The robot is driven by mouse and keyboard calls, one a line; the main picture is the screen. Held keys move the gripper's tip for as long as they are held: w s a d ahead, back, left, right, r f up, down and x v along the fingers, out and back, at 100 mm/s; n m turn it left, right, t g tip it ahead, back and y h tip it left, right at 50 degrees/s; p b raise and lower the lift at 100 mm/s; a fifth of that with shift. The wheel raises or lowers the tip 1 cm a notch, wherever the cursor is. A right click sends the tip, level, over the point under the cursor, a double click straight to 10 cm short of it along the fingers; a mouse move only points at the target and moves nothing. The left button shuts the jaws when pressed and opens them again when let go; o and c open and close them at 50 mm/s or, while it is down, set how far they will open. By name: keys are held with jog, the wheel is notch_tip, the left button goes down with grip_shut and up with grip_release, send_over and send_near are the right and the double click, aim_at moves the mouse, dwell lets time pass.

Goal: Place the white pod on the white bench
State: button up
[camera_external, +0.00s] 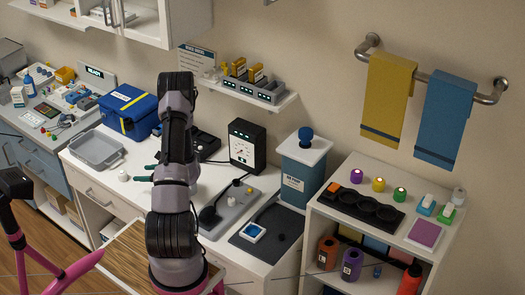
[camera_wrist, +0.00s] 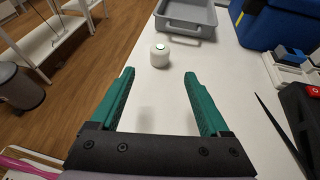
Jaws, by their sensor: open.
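The white pod (camera_external: 123,176) is a small white cylinder with a green mark on top. It stands upright on the white bench (camera_external: 84,163), near the front edge and in front of the grey tray. In the wrist view the pod (camera_wrist: 160,58) stands just beyond the fingertips, lined up with the gap between them. My gripper (camera_external: 141,173) has green fingers, is open and empty, and points at the pod from the right. It also shows in the wrist view (camera_wrist: 159,76), with a finger on each side and bare white bench between them.
A grey tray (camera_external: 72,150) and a blue case (camera_external: 148,115) stand behind the pod. A black gauge box (camera_external: 243,143), a grey panel (camera_external: 222,222) and a dark mat (camera_external: 287,250) lie to the right. Bare bench surrounds the pod.

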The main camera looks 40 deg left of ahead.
jog(key=w+d+r+n+h, duration=0.1)
jog(key=d+r+n, duration=0.3)
jog(key=d+r, duration=0.55)
jog(key=w+d+r+n+h, duration=0.1)
jog(key=d+r+n, duration=0.3)
jog(key=r, duration=1)
jog(key=s+d+r+n+t+h, duration=0.1)
jog(key=s+d+r+t+h, duration=0.2)
jog(key=d, duration=0.7)
jog(key=s+d+r+n+t+h, duration=0.1)
jog(key=s+d+r+t+h, duration=0.2)
jog(key=d+r, duration=0.4)
jog(key=s+d+r+n+t+h, duration=0.2)
jog(key=d+r, duration=0.3)
jog(key=d, duration=0.8)
jog(key=shift+s+d+t+h, duration=0.2)
jog(key=shift+s+t+h, duration=0.4)
jog(key=shift+t+h, duration=0.1)
